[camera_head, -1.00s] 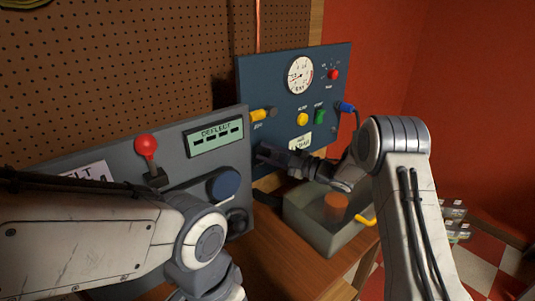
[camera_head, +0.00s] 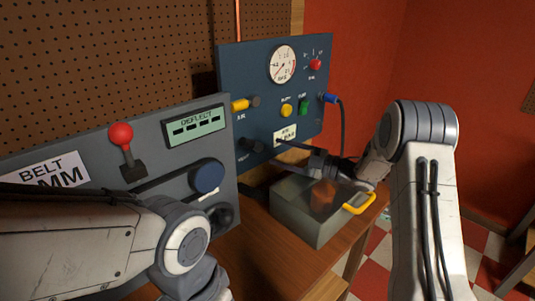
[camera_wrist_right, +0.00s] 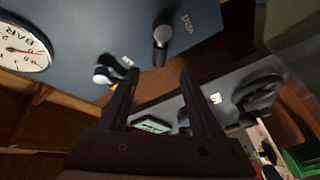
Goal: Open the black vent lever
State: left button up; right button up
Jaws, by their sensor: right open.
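The black vent lever (camera_head: 248,145) is on the lower left of the blue panel (camera_head: 262,60) in the head view. In the right wrist view the lever (camera_wrist_right: 161,45) hangs beside the VENT lettering, with a rounded pale-lit hub at its top. My right gripper (camera_head: 284,146) is in front of the panel, to the right of the lever. In the wrist view my right gripper (camera_wrist_right: 158,74) is open, its two fingers apart and pointing toward the lever, with nothing visible between the tips. My left arm shows at lower left; its gripper is out of view.
A grey panel (camera_head: 85,140) with a red-knobbed lever (camera_head: 121,136) and a blue knob (camera_head: 207,177) stands at left. The panel also carries a gauge (camera_head: 283,64) and a yellow lever (camera_head: 241,104).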

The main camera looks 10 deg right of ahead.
aim_at(250, 144)
jog(key=shift+s+d, duration=0.3)
jog(key=shift+d, duration=0.15)
jog(key=shift+a, duration=0.1)
jog(key=c, duration=0.7)
jog(key=shift+s+a, duration=0.1)
jog(key=shift+a, duration=0.1)
grip_shut()
jog(key=s+a+f+n+t+h+p, duration=0.5)
jog(key=s+n+t+h, duration=0.15)
jog(key=n, duration=0.65)
jog(key=w+a+r+p, duration=0.3)
jog(key=w+a+p, duration=0.1)
jog(key=w+p, duration=0.3)
jog(key=shift+w+a+r, duration=0.15)
jog(key=shift+w+a, duration=0.05)
jog(key=shift+w, duration=1)
